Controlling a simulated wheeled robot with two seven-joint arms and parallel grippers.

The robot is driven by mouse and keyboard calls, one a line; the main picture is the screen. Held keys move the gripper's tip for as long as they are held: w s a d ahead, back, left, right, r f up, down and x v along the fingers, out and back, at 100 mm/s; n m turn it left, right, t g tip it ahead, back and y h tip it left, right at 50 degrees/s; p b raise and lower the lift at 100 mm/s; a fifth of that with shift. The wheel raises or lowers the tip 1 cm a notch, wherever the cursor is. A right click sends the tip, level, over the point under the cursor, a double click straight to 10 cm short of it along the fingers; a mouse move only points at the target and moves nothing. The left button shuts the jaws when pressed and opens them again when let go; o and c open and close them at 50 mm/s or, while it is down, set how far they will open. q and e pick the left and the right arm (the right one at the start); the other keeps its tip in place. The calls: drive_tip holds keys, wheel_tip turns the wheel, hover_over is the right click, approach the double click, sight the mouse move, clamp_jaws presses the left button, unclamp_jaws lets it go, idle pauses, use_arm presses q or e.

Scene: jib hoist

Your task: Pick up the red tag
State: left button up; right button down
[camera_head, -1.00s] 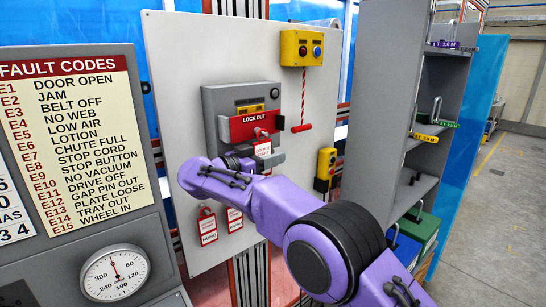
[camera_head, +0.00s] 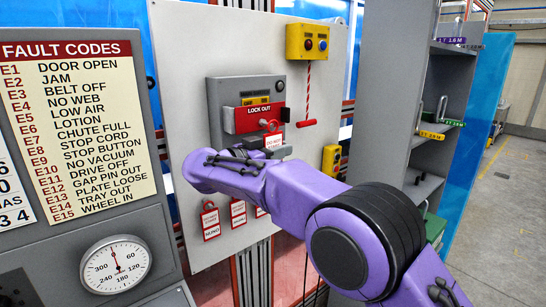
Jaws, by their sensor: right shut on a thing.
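The red tag (camera_head: 274,141), a white card with red edging and a red ring at its top, is at the red lock-out bar (camera_head: 253,117) of the grey switch box. My right gripper (camera_head: 276,153) is at the tag's lower edge, shut on it. Its jaws are mostly hidden behind my purple wrist, and the lower part of the tag is covered. I cannot tell whether the ring is still around the bar. Similar red-edged tags (camera_head: 210,222) hang lower on the board, below my forearm. My left gripper is not in view.
A yellow button box (camera_head: 307,43) with a red pull cord (camera_head: 306,124) is at the board's upper right. Another yellow box (camera_head: 331,160) is behind my arm. A grey shelf unit (camera_head: 385,95) stands at the right. The fault-code panel and dial (camera_head: 116,265) are at the left.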

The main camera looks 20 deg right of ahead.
drive_tip(key=s+d+b, duration=0.2)
drive_tip(key=s, duration=0.5)
drive_tip(key=s+d+b, duration=0.3)
drive_tip(key=s, duration=0.4)
drive_tip(key=shift+s+d+b, duration=0.2)
drive_tip(key=shift+d+b, duration=0.05)
drive_tip(key=shift+b, duration=0.1)
